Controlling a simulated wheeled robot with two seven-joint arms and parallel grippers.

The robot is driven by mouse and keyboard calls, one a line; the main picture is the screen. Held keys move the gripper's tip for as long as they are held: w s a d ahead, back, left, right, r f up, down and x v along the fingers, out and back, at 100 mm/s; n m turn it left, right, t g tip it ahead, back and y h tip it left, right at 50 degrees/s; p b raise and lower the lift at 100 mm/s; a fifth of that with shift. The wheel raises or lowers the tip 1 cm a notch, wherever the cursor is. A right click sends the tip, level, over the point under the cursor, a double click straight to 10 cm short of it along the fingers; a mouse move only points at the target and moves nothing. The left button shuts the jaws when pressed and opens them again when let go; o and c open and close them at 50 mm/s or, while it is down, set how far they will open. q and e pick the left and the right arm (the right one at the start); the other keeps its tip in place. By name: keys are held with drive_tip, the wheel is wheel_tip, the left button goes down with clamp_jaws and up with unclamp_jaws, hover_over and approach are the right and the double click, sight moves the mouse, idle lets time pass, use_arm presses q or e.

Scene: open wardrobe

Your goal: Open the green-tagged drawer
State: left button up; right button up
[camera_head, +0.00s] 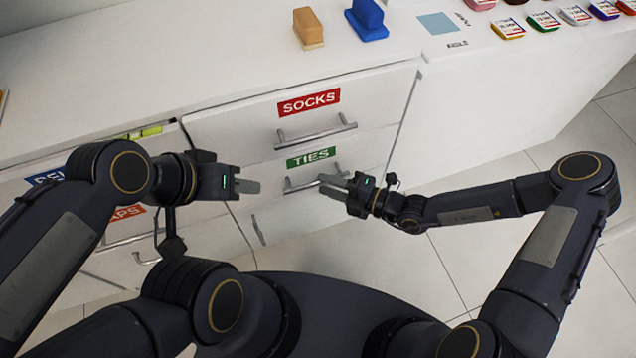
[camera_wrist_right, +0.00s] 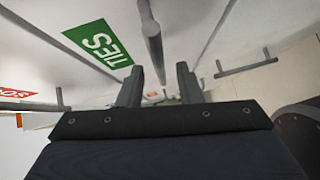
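The green tag (camera_head: 311,157), reading TIES, is on a white drawer front (camera_head: 368,150) below the SOCKS drawer. The drawer looks shut, about flush with the front above. Its grey bar handle (camera_head: 298,184) sits under the tag. My right gripper (camera_head: 328,185) is at the right part of this handle. In the right wrist view its two fingers (camera_wrist_right: 158,88) are apart, with the handle bar (camera_wrist_right: 152,35) lined up between them; I cannot tell whether they touch it. My left gripper (camera_head: 250,186) is left of the handle, apart from it; its finger opening is unclear.
The red-tagged SOCKS drawer (camera_head: 362,103) with its handle (camera_head: 316,132) is directly above. Another handle (camera_head: 258,230) shows lower down. An orange-tagged drawer (camera_head: 118,228) is at left. Blocks (camera_head: 308,28) and small colored items stand on the white top. Tiled floor (camera_head: 480,255) lies at right.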

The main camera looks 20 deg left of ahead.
drive_tip(key=shift+x, duration=1.6)
drive_tip(key=shift+c, duration=0.4)
clamp_jaws()
